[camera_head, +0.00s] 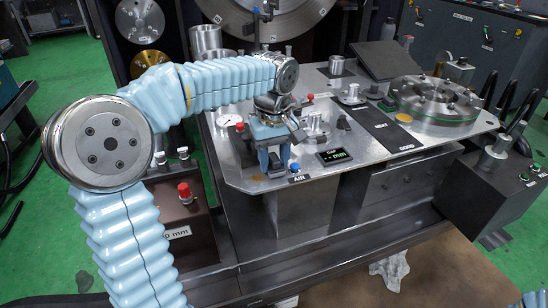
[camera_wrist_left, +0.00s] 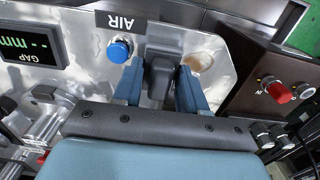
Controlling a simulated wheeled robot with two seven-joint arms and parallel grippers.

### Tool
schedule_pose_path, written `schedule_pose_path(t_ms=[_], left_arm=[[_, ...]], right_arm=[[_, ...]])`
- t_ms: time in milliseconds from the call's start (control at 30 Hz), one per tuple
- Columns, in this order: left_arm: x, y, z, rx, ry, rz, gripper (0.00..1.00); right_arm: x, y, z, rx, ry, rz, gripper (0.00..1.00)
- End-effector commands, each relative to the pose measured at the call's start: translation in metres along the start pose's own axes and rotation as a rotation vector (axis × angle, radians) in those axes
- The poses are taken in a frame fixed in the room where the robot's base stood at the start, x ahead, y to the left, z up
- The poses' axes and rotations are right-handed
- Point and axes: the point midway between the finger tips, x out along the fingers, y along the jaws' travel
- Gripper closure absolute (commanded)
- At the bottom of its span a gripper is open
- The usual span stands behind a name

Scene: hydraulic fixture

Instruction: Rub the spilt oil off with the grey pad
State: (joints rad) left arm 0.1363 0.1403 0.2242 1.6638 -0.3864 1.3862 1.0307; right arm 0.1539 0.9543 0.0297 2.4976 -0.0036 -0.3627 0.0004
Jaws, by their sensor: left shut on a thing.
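My left gripper (camera_head: 274,163) points down over the front left corner of the metal fixture plate (camera_head: 315,172). Its blue fingers (camera_wrist_left: 160,88) are shut on a dark grey block, which I take to be the grey pad (camera_wrist_left: 159,72). The pad's underside is hidden, so I cannot tell whether it touches the plate. A brownish oil patch (camera_wrist_left: 200,62) lies on the plate beside the fingers, close to the plate's edge. It also shows faintly in the head view (camera_head: 257,178), left of the gripper.
A blue button (camera_wrist_left: 119,50) by the AIR label and the GAP display (camera_head: 334,156) are close to the gripper. A round bolted disc (camera_head: 437,98) sits at the plate's right.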

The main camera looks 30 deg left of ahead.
Motion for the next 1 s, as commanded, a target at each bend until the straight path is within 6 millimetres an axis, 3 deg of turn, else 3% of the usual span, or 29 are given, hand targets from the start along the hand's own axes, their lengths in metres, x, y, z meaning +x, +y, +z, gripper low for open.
schedule_pose_path(t_ms=[667,1000], left_arm=[[0.011,-0.001,0.000,0.000,0.000,0.000,0.92],[0.011,-0.027,0.000,-0.002,0.001,0.000,0.92]], right_arm=[[0.007,0.003,0.000,0.000,0.000,0.000,0.57],[0.012,0.005,0.000,0.000,0.000,0.000,0.57]])
